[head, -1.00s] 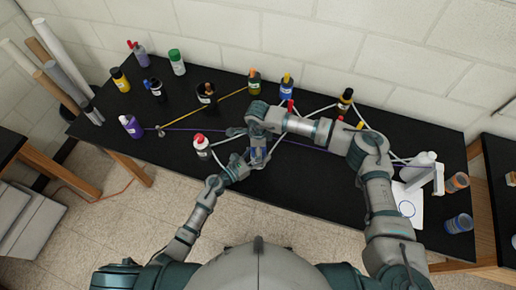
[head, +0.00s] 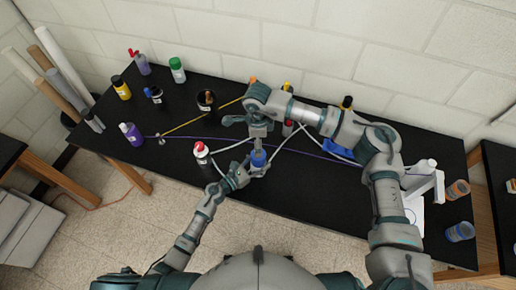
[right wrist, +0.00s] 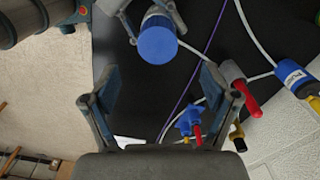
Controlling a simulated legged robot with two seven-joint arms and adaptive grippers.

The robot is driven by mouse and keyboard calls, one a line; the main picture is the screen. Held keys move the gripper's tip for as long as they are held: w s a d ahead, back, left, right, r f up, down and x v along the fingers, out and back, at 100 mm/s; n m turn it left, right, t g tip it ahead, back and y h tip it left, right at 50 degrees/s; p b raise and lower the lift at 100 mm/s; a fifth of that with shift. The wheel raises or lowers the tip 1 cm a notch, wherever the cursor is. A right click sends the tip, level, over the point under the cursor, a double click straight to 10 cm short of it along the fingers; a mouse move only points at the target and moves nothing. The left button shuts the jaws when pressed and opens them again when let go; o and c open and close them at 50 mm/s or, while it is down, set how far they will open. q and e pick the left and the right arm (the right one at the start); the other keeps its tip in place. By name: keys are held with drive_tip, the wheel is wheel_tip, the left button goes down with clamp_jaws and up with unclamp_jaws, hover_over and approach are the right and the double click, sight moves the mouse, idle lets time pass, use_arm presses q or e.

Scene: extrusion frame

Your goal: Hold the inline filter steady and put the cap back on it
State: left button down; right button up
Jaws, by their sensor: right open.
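The inline filter (head: 258,159) is upright in my left gripper (head: 250,168), near the front middle of the bench. Its top end is a round, flat blue piece that looks like the cap; whether it is fully seated I cannot tell. The right wrist view shows this blue cap (right wrist: 157,42) end-on, with the fingers of my left gripper (right wrist: 148,18) either side of the body below it. My right gripper (head: 262,138) is above and just behind the filter. Its jaws (right wrist: 162,95) are open and empty, apart from the cap.
A red-capped white bottle (head: 201,153) stands left of the filter. White tubes and a purple line (head: 310,145) cross the bench. A blue tray (head: 340,150) lies under my right arm. Several bottles, such as a purple one (head: 131,133), stand at left.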

drive_tip(key=shift+r, duration=0.75)
use_arm(q)
drive_tip(key=shift+c, duration=1.2)
unclamp_jaws()
drive_tip(key=v, duration=1.2)
drive_tip(key=shift+a, duration=0.1)
drive_tip(key=shift+f, duration=0.1)
use_arm(e)
drive_tip(key=shift+s+f, duration=0.1)
